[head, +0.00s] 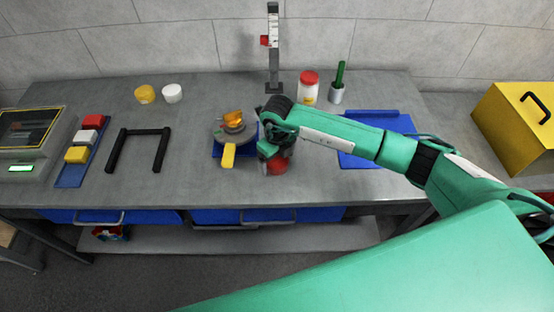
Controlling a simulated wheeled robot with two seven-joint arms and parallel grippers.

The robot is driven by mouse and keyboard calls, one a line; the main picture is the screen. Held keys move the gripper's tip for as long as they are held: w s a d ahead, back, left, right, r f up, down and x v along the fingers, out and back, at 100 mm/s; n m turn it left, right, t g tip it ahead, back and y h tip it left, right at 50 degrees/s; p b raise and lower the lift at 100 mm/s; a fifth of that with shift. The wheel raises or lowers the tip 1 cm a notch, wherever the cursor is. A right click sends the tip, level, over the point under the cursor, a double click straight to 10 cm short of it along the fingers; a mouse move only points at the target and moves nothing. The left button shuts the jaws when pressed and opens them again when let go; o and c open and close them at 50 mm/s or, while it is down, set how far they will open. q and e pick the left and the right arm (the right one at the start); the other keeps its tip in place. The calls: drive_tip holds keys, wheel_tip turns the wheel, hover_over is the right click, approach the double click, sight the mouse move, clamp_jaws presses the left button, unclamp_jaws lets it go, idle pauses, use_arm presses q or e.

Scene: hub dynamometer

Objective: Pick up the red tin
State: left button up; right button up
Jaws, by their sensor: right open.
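A red rounded thing, which looks like the red tin (280,188), stands at the front edge of the grey workbench, near its middle. Only its lower part shows; my right gripper and wrist hide the rest. My right gripper (275,165) is open and points down right over it. I cannot tell from this view whether the fingers are around the red tin or just above it. My left gripper is out of view.
Left of my right gripper is a round grey device with an orange top (233,122) and yellow handle (228,155). Behind are a red-lidded white jar (308,92), a grey cup (336,95) and an upright scale (273,55). A blue tray (360,160) lies right, under my arm.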

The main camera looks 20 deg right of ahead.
drive_tip(key=shift+f, duration=0.2)
drive_tip(key=c, duration=1.1)
drive_tip(key=shift+r, duration=0.1)
drive_tip(key=shift+c, duration=0.6)
